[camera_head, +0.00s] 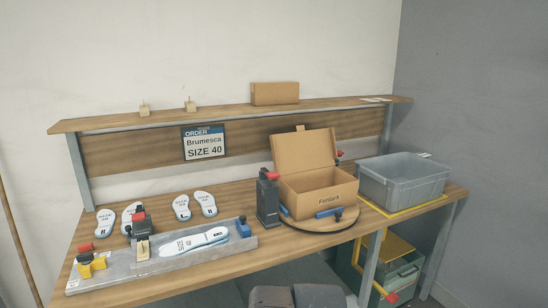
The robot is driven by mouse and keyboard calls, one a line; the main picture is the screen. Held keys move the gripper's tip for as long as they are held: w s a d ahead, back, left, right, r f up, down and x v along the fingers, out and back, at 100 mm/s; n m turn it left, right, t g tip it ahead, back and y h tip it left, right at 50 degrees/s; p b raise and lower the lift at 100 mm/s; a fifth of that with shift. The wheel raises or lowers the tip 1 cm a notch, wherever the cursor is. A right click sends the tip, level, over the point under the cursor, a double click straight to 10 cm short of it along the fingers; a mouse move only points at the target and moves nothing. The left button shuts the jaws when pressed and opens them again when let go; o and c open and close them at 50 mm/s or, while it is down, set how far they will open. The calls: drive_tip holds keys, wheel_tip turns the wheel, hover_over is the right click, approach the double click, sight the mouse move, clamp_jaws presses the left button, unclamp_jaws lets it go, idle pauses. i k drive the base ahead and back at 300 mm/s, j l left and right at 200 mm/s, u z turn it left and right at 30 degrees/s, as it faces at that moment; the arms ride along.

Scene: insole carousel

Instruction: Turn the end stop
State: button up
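No part is labelled as the end stop, so I cannot tell for sure which one it is. A blue block with a dark knob (243,227) stands at the right end of a long grey fixture (160,262). A yellow block with a red top (88,263) is at its left end, and a black clamp with a red top (139,222) stands near its left part. A white insole (194,242) lies in the fixture. A black post with a red top (268,198) stands left of a round turntable (318,222). My gripper is not in view.
Several insoles lie behind the fixture. A grey bin (405,185) stands at the right. A shelf (230,111) with a closed box (274,94) runs along the back.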

sight(87, 264)
drive_tip(key=i+j+u, duration=0.1)
drive_tip(key=i+j, duration=0.35)
drive_tip(key=j, duration=0.25)
drive_tip(key=i+j+u, duration=0.15)
drive_tip(key=i+j, duration=0.35)
drive_tip(key=j, duration=0.1)
